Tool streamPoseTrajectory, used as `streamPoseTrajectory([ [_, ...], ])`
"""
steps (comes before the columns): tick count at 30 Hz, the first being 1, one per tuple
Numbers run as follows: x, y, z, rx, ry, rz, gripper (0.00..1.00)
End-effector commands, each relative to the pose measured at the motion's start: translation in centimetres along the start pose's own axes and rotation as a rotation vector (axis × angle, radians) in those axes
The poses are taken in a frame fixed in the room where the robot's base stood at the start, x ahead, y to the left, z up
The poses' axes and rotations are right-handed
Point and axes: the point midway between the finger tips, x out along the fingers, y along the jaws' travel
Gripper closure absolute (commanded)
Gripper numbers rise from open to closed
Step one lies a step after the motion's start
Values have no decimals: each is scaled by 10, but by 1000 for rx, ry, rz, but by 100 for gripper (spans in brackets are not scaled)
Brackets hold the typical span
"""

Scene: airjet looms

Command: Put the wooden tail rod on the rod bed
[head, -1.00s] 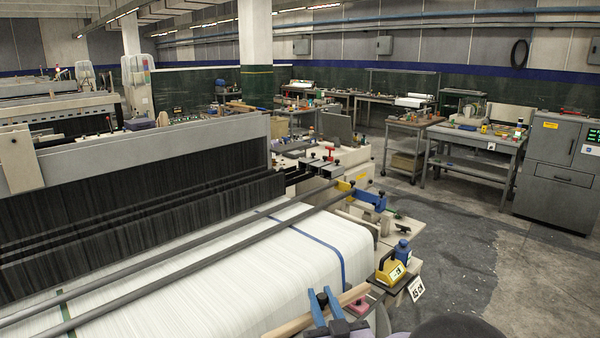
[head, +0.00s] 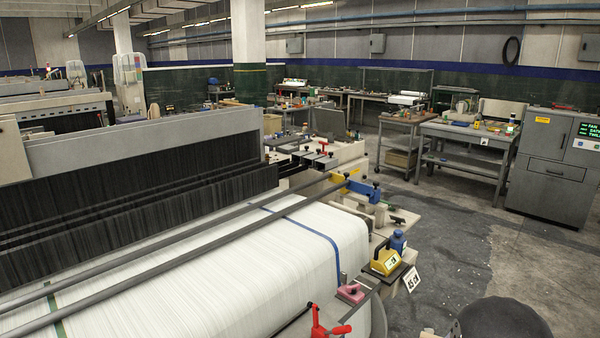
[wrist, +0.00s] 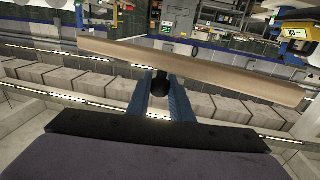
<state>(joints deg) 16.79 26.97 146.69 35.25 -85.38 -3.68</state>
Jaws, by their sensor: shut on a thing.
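The wooden tail rod (wrist: 225,77) is a long pale brown bar, crossing the upper part of the wrist view at a slight tilt. My gripper (wrist: 161,82) has blue fingers and is shut on the rod near its middle. Both rod ends are free, and the rod looks raised in the air. Neither the gripper nor the rod shows in the head view now. I cannot pick out the rod bed for certain in either view.
The loom carries white warp (head: 200,270) with long grey bars (head: 215,247) across it. A yellow device (head: 386,262), a blue bottle (head: 397,241), a pink block (head: 350,293) and a red-handled clamp (head: 322,325) are at its right end. Open floor (head: 450,250) lies right.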

Motion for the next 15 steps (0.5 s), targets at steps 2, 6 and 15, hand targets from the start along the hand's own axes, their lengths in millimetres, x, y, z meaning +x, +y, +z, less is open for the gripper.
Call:
streamPoseTrajectory([
  [2, 2, 11, 3, 0, 1, 32, 100],
  [6, 2, 18, 10, -2, 2, 49, 100],
  [15, -2, -13, 42, -1, -1, -100, 100],
])
